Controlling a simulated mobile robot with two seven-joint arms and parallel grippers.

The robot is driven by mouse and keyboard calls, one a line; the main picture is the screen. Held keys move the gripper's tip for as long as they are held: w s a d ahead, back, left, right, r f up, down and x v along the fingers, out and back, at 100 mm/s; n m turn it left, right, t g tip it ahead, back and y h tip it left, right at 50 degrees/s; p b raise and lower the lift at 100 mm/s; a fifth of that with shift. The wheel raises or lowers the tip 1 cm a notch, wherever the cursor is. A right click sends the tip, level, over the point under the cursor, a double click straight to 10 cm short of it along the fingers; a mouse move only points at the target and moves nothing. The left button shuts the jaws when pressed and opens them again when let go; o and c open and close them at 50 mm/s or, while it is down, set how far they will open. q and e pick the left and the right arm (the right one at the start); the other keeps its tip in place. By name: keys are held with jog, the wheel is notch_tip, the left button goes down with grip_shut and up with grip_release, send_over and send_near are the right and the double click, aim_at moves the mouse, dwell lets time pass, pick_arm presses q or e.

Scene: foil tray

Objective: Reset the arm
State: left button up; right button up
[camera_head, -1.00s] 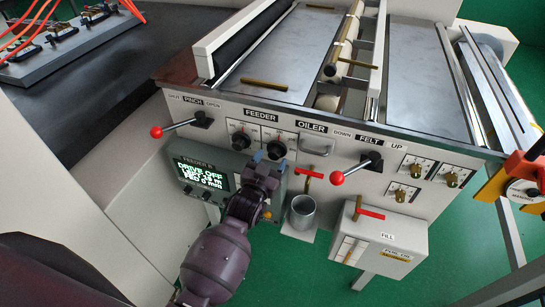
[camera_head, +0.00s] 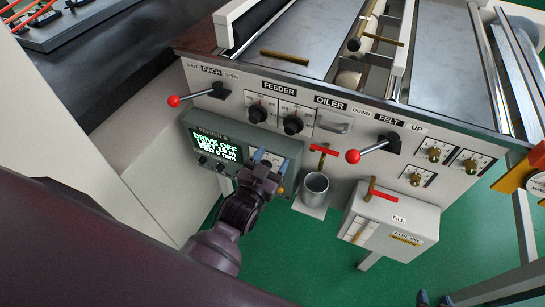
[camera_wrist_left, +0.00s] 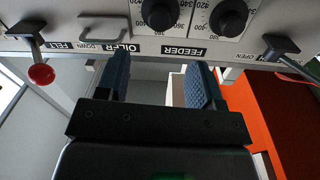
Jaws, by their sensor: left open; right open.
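My left gripper (camera_head: 265,160) is in front of the feeder panel, at the right end of the grey display box with green text (camera_head: 240,150). In the left wrist view its two blue fingers (camera_wrist_left: 160,82) stand apart with nothing between them. My left arm fills the lower left of the head view. My right gripper (camera_head: 433,299) shows only as blue fingertips at the bottom edge, spread apart, with nothing visible between them. The rest of it is out of frame.
Red-knobbed levers PINCH (camera_head: 215,91) and FELT (camera_head: 378,149) stick out from the panel. Green floor is free below.

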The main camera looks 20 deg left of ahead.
pick_arm(q)
jog(key=s+a+f+g, duration=0.3)
jog(key=s+a+f, duration=0.2)
jog(key=s, duration=0.3)
jog(key=s+a+f+n+g+y, duration=0.1)
jog(key=s+a+f+g, duration=0.2)
jog(key=s, duration=0.5)
notch_tip(320, 180, down, 2)
jog(key=shift+a+f+g, duration=0.25)
jog(key=shift+a+g, duration=0.05)
jog(key=shift+a, duration=0.6)
dwell(0.5)
